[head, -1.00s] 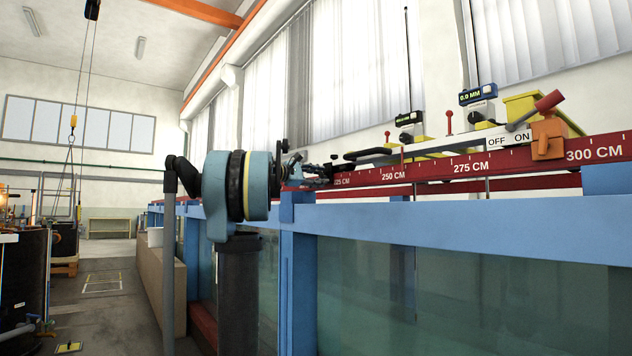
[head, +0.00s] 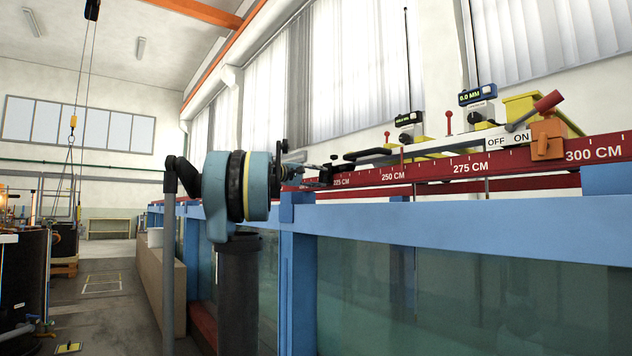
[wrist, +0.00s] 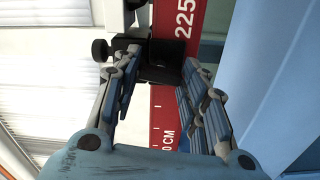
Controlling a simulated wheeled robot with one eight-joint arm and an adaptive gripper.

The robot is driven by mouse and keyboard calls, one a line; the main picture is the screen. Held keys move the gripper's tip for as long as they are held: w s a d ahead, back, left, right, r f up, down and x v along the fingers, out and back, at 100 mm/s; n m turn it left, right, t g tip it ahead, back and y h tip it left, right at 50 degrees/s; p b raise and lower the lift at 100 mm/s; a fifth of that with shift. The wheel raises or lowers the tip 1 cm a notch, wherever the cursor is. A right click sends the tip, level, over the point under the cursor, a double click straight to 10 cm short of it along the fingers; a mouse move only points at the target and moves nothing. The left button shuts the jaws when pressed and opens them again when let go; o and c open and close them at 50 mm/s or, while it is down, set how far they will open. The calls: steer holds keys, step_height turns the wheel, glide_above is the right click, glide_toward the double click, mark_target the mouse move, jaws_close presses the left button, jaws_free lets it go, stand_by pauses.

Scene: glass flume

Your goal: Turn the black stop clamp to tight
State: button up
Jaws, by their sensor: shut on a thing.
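The black stop clamp (wrist: 168,68) sits on the red scale rail close to the 225 mark in the wrist view. A small black knob (wrist: 100,50) shows at its left. My gripper (wrist: 160,64) has its two fingers on either side of the clamp and is shut on it; the fingertips hide part of it. In the head view my gripper (head: 325,174) is at the rail near 225 CM, small and partly behind my own arm. The clamp's exact turn is hard to make out there.
The red rail (head: 530,154) runs along the blue flume frame (head: 460,217). Farther right stand an orange clamp (head: 547,138) with a red-ended lever, an OFF/ON plate (head: 508,139) and gauges with small displays (head: 478,95). Open floor (head: 110,305) lies at the left.

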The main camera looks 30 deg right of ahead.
steer(key=shift+a+f, duration=0.1)
steer(key=shift+f, duration=0.1)
steer(key=o, duration=1.1)
steer(key=shift+r, duration=0.1)
steer(key=shift+c, duration=0.2)
steer(key=a, duration=1.2)
steer(key=shift+s, duration=0.35)
steer(key=s+a+f+y, duration=0.6)
steer(key=s+a+f, duration=0.4)
steer(key=f, duration=1.1)
steer(key=s+a+f+y, duration=0.6)
steer(key=s+a+f, duration=0.4)
steer(key=f, duration=1.2)
steer(key=s+a+f+n+y, duration=0.1)
steer(key=s+a+f+y, duration=0.5)
steer(key=f, duration=1.5)
steer(key=s+a, duration=0.5)
steer(key=a, duration=0.2)
steer(key=shift+f+t, duration=0.15)
steer(key=shift+t, duration=0.15)
